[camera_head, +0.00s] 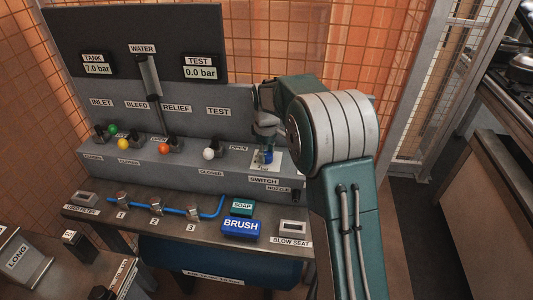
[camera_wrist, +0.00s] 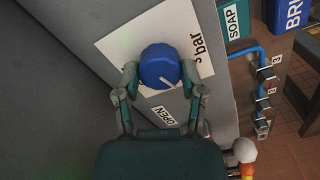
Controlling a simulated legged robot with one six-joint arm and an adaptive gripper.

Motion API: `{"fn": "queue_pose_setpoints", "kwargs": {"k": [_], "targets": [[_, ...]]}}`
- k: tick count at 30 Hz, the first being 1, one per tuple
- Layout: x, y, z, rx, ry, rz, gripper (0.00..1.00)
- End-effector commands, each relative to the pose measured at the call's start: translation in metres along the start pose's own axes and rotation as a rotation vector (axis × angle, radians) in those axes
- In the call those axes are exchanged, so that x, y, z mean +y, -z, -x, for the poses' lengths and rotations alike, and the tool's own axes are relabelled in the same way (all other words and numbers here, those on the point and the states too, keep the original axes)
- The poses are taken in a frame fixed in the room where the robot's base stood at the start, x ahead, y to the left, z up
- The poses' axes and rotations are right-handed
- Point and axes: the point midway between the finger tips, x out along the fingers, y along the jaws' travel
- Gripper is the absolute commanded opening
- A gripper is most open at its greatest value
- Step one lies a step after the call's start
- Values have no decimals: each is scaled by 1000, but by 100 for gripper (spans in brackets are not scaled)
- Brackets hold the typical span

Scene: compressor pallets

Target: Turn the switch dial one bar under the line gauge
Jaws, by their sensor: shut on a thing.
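The switch dial (camera_wrist: 160,66) is a round blue knob with a pale pointer mark, set on a white plate (camera_wrist: 112,44) with "bar" lettering partly covered. In the head view the blue dial (camera_head: 268,157) shows small above the SWITCH label. My gripper (camera_wrist: 160,77) has a finger on each side of the dial and is shut on it. It also shows in the head view (camera_head: 266,140), partly hidden by my arm. The TANK gauge (camera_head: 97,69) reads 7.0 bar. The TEST gauge (camera_head: 199,73) reads 0.0 bar. No gauge labelled line is visible; my arm covers part of the panel.
Valves with green (camera_head: 112,129), yellow (camera_head: 124,144), orange (camera_head: 164,146) and white (camera_head: 208,154) knobs line the panel. A blue pipe (camera_head: 178,211), a SOAP box (camera_head: 242,208) and a BRUSH box (camera_head: 241,227) lie below on the bench. Free floor shows at right.

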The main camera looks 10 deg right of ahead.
Motion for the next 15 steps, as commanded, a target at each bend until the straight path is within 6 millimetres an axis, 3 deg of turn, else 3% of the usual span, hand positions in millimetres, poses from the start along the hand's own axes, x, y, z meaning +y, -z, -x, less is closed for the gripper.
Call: {"fn": "queue_pose_setpoints", "kwargs": {"k": [5,6,8,15], "targets": [[1,2,0,7,-4,0,5],[1,2,0,7,-5,0,66],[1,2,0,6,-4,0,87],[0,1,0,3,-2,-1,87]]}}
